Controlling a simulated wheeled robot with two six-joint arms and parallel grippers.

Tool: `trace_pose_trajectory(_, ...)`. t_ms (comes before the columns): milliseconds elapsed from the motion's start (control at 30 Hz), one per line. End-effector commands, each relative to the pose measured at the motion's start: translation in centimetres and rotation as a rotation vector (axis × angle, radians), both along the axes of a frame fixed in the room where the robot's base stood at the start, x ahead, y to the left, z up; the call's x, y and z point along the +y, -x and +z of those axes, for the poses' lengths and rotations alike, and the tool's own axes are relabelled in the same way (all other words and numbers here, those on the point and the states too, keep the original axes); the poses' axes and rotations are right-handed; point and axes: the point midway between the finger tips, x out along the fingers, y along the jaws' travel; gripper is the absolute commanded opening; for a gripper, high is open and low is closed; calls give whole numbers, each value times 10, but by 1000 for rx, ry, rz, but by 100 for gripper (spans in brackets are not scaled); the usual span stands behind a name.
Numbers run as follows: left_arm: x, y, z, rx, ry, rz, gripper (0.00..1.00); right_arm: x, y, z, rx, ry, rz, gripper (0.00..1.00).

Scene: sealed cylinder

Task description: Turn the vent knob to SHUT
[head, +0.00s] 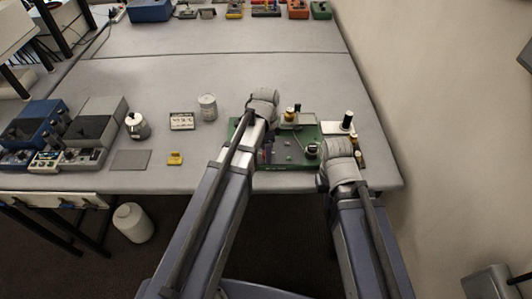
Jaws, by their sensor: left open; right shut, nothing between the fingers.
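A green board (275,165) with small fittings lies near the table's front right edge. A dark round knob (312,148) stands on its right part, just left of my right wrist; I cannot tell whether it is the vent knob, and no SHUT mark is readable. Brass-coloured fittings (298,108) stand at the board's back. My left gripper (262,104) is over the board's back left part, open, its fingers largely hidden by the wrist. My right gripper (336,153) is over the board's right side, shut and empty, its fingers hidden too.
A dark-topped cylinder (347,121) stands at the board's back right. A pale can (208,107), a small labelled plate (182,121), a jar (138,126) and a yellow block (175,158) stand left of the board. Blue and grey instruments (95,125) fill the far left. The table's middle is clear.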

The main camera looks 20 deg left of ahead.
Motion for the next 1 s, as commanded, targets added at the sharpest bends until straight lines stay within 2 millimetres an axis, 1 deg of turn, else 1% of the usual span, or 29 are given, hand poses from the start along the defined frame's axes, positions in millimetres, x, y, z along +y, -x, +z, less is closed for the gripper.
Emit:
trace_pose_trajectory(100,0,0,1,0,0,0,64,0,0,1,0,0,0,0)
trace_pose_trajectory(133,0,0,1,0,0,0,62,0,0,1,0,0,0,0)
trace_pose_trajectory(600,0,0,1,0,0,0,9,0,0,1,0,0,0,0)
trace_pose_trajectory(700,0,0,1,0,0,0,0,0,0,1,0,0,0,0)
trace_pose_trajectory(1000,0,0,1,0,0,4,0,0,0,1,0,0,0,0)
